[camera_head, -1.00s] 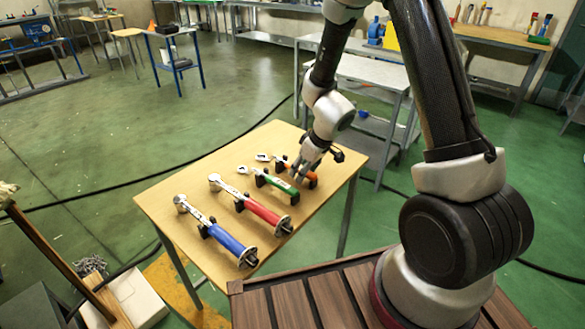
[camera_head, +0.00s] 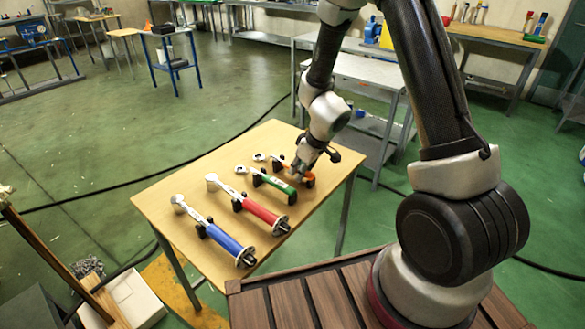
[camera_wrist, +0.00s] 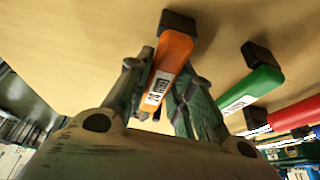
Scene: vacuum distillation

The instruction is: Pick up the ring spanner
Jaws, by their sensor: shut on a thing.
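An orange-handled spanner (camera_wrist: 170,62) lies at the far right end of a row of tools on the wooden table. My gripper (camera_head: 297,174) is low over it, with the fingers on both sides of the handle. In the wrist view my gripper (camera_wrist: 160,90) is shut on this orange handle, which bears a white label. The handle's end is close to a black holder block. The spanner's head is small in the head view, and my gripper hides part of the handle, so I cannot tell the head's shape.
A green-handled tool (camera_head: 273,185) lies close beside it, then a red-handled one (camera_head: 260,210) and a blue-handled one (camera_head: 224,239), all on black holders. The wooden table (camera_head: 160,205) has free room at left. A metal bench (camera_head: 375,72) stands behind.

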